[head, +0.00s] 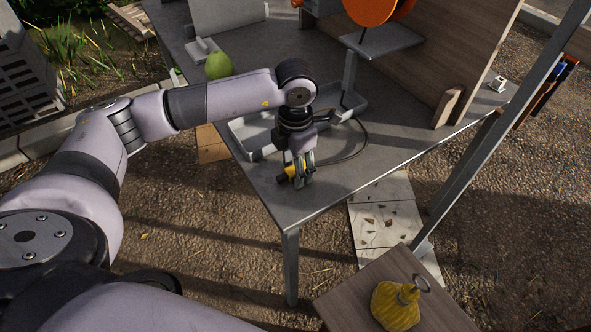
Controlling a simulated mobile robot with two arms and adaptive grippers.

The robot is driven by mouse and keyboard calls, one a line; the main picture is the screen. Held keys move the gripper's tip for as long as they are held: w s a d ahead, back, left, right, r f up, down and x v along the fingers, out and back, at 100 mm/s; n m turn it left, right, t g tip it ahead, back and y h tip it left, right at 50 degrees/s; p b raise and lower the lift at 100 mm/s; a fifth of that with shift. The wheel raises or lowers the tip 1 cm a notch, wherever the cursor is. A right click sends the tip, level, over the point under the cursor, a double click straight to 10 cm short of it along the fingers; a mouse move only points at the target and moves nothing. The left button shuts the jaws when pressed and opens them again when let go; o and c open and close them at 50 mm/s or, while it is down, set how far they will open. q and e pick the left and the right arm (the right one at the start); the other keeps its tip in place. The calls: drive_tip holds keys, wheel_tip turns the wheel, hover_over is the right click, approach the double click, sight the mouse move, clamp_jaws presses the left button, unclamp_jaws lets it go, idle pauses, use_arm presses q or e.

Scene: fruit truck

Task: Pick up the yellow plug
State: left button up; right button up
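The yellow plug (292,170) is at the near corner of the grey metal table (240,170), with a dark cable (362,146) curving from it toward the tray. My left gripper (298,178) points down right over the plug, its fingers on either side of it. The fingers hide part of the plug. I cannot tell from this view whether they are pressed on it or just around it. My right gripper is not in view.
A grey tray (246,136) lies behind my gripper, with a scale-like stand (378,40) and orange disc (368,8). A green fruit (218,66) sits farther left. A wooden board (450,45) stands at the right. A yellow lidded object (394,306) is on a lower wooden surface.

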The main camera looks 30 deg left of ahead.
use_arm(q)
clamp_jaws()
idle(0.4)
drive_tip(key=shift+r, duration=0.1)
